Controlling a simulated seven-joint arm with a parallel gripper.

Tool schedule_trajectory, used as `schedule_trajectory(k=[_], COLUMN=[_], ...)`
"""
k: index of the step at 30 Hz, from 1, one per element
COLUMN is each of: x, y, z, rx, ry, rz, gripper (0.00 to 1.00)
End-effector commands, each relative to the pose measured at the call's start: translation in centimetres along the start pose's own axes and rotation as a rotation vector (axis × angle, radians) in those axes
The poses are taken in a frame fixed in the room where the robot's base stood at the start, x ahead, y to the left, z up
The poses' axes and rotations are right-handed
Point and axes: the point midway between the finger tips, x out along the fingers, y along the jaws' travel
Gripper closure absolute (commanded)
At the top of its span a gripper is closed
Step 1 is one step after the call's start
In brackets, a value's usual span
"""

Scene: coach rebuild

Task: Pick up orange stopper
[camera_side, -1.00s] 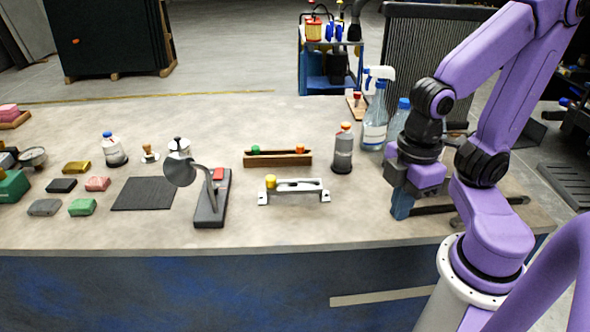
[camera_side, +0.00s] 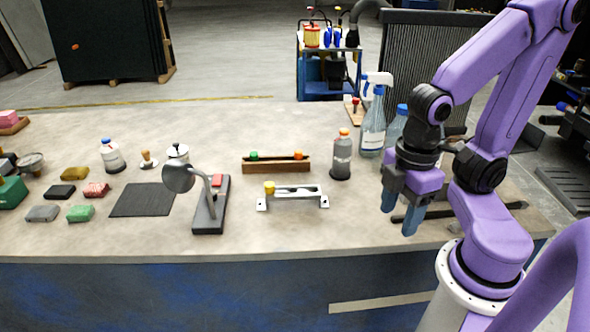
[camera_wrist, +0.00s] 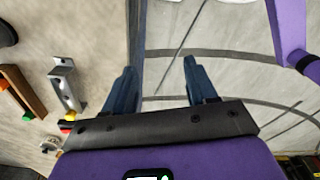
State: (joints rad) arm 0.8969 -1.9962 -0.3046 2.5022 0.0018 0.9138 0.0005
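The orange stopper (camera_side: 298,155) sits at the right end of a low wooden rack (camera_side: 276,167), with a green stopper (camera_side: 254,155) at the left end. In the wrist view the orange stopper (camera_wrist: 3,84) shows at the far left edge, and the green stopper (camera_wrist: 28,115) is lower down on the rack (camera_wrist: 24,92). My gripper (camera_side: 400,218) is to the right of the rack, near the bench's front, with its blue fingers apart. The wrist view shows the gripper (camera_wrist: 160,78) open and empty, over the bench edge and floor.
A metal bracket (camera_side: 293,196) with a yellow knob (camera_side: 269,187) stands before the rack. A grey bottle with an orange cap (camera_side: 342,155), a spray bottle (camera_side: 373,125) and a lamp (camera_side: 208,205) stand nearby. Coloured blocks lie at left.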

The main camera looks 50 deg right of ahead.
Motion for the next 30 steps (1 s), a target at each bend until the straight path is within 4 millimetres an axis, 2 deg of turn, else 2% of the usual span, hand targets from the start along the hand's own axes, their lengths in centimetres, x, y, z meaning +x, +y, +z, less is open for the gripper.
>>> schedule_trajectory(k=[5,8,11,15,21,25,30], x=[-0.1,-0.3,-0.9,-2.0,-3.3,-4.0,-4.8], y=[0.1,1.0,2.8,6.7,13.1,17.6,23.8], z=[-0.2,-1.1,-3.0,-6.0,-9.4,-10.8,-11.4], rx=[0.013,0.083,0.23,0.519,0.944,1.223,1.591], ry=[0.0,-0.003,-0.003,-0.006,0.002,0.014,0.039], rz=[0.002,0.012,0.036,0.082,0.16,0.214,0.294], gripper=[0.43,0.43,0.43,0.43,0.43,0.43,0.43])
